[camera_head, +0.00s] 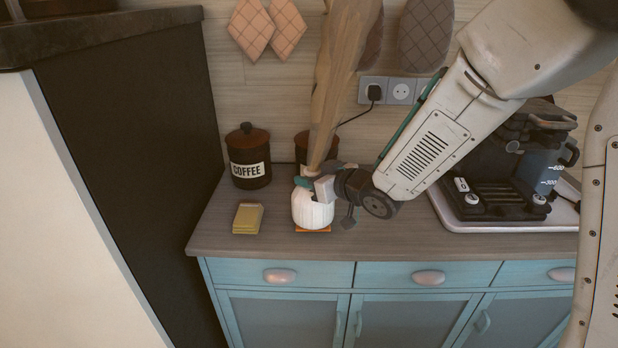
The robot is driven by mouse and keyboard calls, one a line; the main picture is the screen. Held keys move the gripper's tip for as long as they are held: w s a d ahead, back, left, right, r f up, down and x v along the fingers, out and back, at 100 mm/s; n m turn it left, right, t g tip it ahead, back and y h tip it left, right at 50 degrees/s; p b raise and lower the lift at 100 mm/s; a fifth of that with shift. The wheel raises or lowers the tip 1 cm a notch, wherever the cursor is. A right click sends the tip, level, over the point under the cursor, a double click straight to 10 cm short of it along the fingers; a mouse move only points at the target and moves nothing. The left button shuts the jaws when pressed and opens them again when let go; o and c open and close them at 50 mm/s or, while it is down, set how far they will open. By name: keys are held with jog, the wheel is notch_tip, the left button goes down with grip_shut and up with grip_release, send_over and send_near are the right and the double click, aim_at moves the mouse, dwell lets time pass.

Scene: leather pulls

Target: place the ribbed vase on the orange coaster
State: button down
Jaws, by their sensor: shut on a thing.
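A white ribbed vase (312,210) stands upright near the counter's front, over the orange coaster (314,230). Only a thin front edge of the coaster shows below the vase, and I cannot tell whether the vase touches it. My gripper (312,186) is shut on the vase at its upper part, reaching in from the right. The gripper's fingers and the vase hide much of each other's outline.
A dark coffee canister (249,157) stands at the back left, with a similar canister (301,146) partly hidden behind the vase. A yellow stack (248,218) lies left of the vase. A coffee machine (500,180) stands right on a white tray (454,222). A tall dark side panel bounds the left.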

jog(key=c, duration=1.1)
grip_release()
jog(key=shift+o, duration=0.2)
jog(key=v, duration=1.2)
